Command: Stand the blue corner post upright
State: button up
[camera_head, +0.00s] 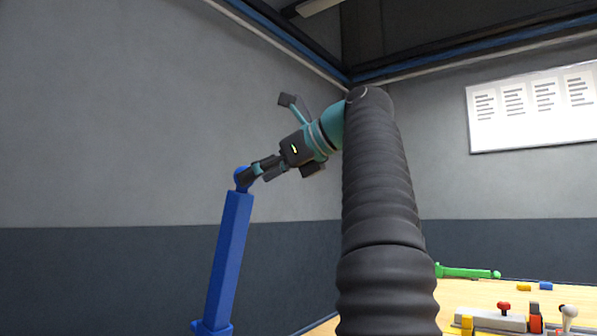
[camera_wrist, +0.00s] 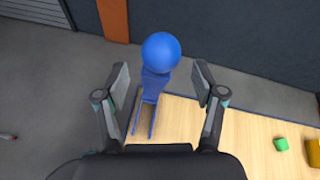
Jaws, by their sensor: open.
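The blue corner post (camera_head: 228,260) stands on end at the left in the head view, with its ball at the top. It leans slightly to the right in the picture; I cannot tell whether that is true tilt or the viewing angle. A wider blue part shows at its lower end, cut by the frame edge. My gripper (camera_head: 256,170) is at the ball end. In the wrist view the blue ball (camera_wrist: 161,53) lies between and just beyond the open fingers (camera_wrist: 160,80), with visible gaps on both sides.
A wooden table (camera_wrist: 240,130) lies below. A green piece (camera_head: 465,272), small yellow and blue blocks (camera_head: 545,286) and a panel with a red knob (camera_head: 503,307) are at the lower right. A grey wall (camera_head: 150,120) stands behind, with a white notice board (camera_head: 530,108).

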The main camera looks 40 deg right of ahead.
jog(key=s+d, duration=0.3)
jog(key=s, duration=0.4)
jog(key=shift+s, duration=0.25)
